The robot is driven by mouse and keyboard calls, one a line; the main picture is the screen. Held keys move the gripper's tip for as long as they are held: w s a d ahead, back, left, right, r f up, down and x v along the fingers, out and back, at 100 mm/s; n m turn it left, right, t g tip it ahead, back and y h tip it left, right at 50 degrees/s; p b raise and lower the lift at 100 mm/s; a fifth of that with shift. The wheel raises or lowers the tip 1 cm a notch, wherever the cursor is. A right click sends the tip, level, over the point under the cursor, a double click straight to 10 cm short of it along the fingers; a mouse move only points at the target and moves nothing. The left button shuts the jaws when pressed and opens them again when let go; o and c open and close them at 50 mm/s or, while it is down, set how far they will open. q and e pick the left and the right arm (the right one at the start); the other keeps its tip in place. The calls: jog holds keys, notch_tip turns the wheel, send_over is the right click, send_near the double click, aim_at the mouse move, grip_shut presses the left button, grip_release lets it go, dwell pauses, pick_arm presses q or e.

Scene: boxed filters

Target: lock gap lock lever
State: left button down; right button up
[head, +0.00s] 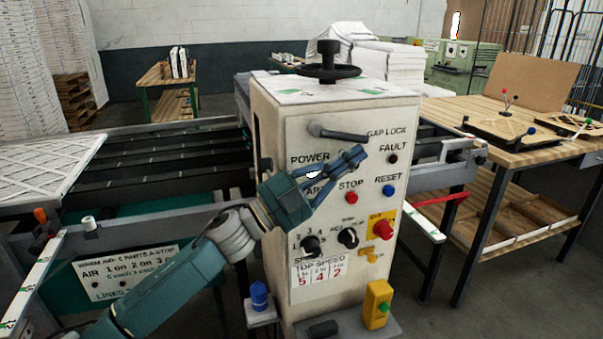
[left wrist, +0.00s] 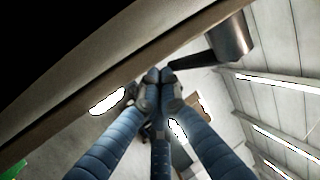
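The gap lock lever (head: 340,134) is a dark grey handle near the top of the white machine cabinet's front, beside the "GAP LOCK" label. It lies nearly level, from a round hub on its left to a free end on its right. My left gripper (head: 358,157) is just below the free end, its blue fingers drawn together with nothing seen between them. In the left wrist view the lever (left wrist: 195,58) runs from its cylindrical hub towards the fingertips (left wrist: 160,76). I cannot tell whether they touch. My right gripper is not in view.
The cabinet front (head: 290,140) has a red stop button (head: 351,198), a blue reset button (head: 389,190), black knobs and a red emergency button (head: 383,229) below the lever. A handwheel (head: 328,72) stands on top. A wooden workbench (head: 520,110) is at the right.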

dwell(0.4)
pick_arm(q)
jog(key=v, duration=1.2)
jog(key=shift+r, duration=0.1)
